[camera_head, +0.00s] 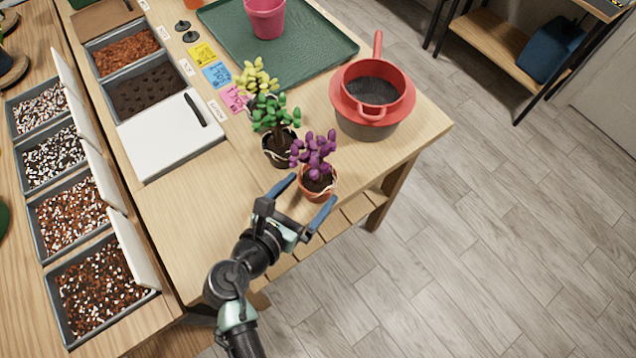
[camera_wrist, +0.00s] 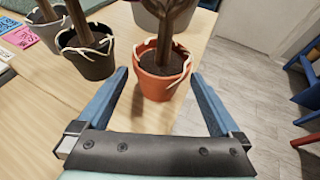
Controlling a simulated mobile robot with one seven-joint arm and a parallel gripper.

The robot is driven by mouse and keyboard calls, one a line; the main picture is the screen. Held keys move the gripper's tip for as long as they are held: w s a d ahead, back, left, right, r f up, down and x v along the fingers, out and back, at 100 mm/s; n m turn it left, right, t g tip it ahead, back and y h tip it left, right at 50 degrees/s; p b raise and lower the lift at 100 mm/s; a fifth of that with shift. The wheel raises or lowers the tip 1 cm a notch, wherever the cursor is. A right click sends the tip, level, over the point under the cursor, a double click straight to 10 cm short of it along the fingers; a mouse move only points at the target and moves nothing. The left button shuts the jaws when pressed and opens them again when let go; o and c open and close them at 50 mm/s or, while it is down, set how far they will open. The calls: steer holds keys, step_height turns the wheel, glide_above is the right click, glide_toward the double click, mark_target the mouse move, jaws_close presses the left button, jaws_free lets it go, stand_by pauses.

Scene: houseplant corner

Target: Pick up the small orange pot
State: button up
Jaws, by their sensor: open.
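The small orange pot (camera_head: 318,186) holds a purple-leaved plant (camera_head: 314,152) and stands upright near the table's front right edge. In the wrist view the orange pot (camera_wrist: 162,73) is centred just beyond the fingertips, with dark soil and pale roots over its rim. My gripper (camera_head: 308,190) is open, one blue finger on each side of the near part of the pot. In the wrist view my gripper (camera_wrist: 160,75) has its fingers apart with nothing held between them. I cannot tell whether either finger touches the pot.
A black pot (camera_head: 279,149) with a green plant stands close to the left, with a yellow plant (camera_head: 257,77) behind it. A grey pot with a red sieve (camera_head: 372,108) stands behind right. A white-lidded bin (camera_head: 165,140) is left. The tabletop in front is clear.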

mark_target(320, 165)
steer(key=x, duration=0.7)
steer(key=c, duration=0.8)
step_height(320, 165, up, 9)
steer(key=shift+r+p, duration=0.2)
steer(key=shift+p, duration=0.75)
steer(key=shift+f+b, duration=0.75)
steer(key=shift+f, duration=0.95)
